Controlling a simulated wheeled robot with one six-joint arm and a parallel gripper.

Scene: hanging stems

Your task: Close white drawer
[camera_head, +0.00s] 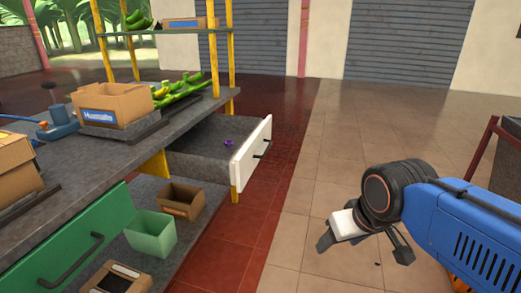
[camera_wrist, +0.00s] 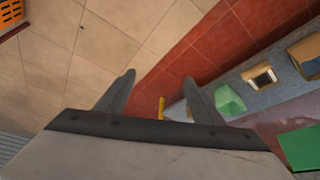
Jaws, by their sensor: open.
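The white drawer (camera_head: 252,152) is pulled out from under the grey workbench, its white front facing right with a dark handle (camera_head: 262,150). A small purple item (camera_head: 229,142) lies inside it. My gripper (camera_head: 362,243) is in the air over the tiled floor, to the right of the drawer and apart from it. In the wrist view my gripper (camera_wrist: 158,95) has its two fingers spread with nothing between them. The white drawer cannot be made out clearly in the wrist view.
A green drawer (camera_head: 75,240) with a dark handle is at the front left. A green bin (camera_head: 150,233) and a brown box (camera_head: 182,200) sit on the low shelf. Cardboard boxes (camera_head: 112,104) and green bananas (camera_head: 180,90) are on the bench.

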